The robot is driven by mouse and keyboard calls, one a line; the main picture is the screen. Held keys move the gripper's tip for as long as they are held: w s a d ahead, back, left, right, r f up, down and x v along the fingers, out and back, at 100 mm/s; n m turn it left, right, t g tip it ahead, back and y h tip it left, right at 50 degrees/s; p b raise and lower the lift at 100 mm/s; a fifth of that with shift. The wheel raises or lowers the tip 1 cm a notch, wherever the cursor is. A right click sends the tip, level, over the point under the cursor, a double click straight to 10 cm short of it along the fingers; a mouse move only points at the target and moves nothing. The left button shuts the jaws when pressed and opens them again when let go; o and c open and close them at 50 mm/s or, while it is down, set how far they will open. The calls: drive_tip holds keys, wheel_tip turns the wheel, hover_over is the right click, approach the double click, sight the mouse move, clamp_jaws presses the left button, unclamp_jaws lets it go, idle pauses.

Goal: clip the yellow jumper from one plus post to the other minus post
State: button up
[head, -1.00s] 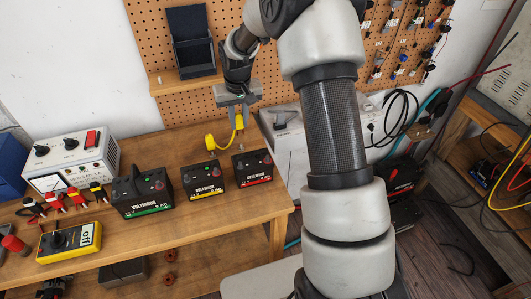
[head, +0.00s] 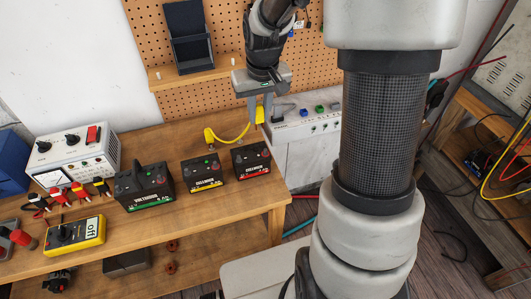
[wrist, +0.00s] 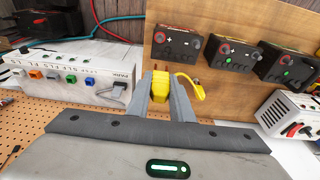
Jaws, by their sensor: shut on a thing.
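The yellow jumper (head: 232,137) is a cable with a clip at each end. My gripper (head: 258,120) is shut on one clip (wrist: 160,87), above the back right of the bench. The other clip (head: 209,135) is at the left end of the cable, behind the middle battery; I cannot tell what it rests on or grips. Three black batteries stand in a row, with green (head: 145,187), yellow (head: 202,174) and red (head: 252,160) stripes. In the wrist view the red-striped one (wrist: 177,45) is nearest the gripper, apart from it. Small plus and minus marks show there by their posts.
A white box with coloured switches (head: 305,125) stands right of the gripper. A pegboard with a small shelf (head: 185,75) rises behind. A white power supply (head: 72,155), red and black clips and a yellow meter (head: 75,235) occupy the left bench. The bench front is clear.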

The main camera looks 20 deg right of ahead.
sight(265, 149)
drive_tip(key=s+f+b, duration=0.2)
drive_tip(key=d+f+b, duration=0.1)
drive_tip(key=f, duration=0.1)
drive_tip(key=shift+s, duration=0.4)
drive_tip(key=shift+f+b, duration=0.6)
drive_tip(key=shift+f, duration=0.05)
drive_tip(key=shift+a+f, duration=0.1)
drive_tip(key=shift+f+b, duration=0.95)
drive_tip(key=shift+f, duration=0.15)
drive_tip(key=o, duration=0.8)
drive_tip(key=shift+o, duration=0.2)
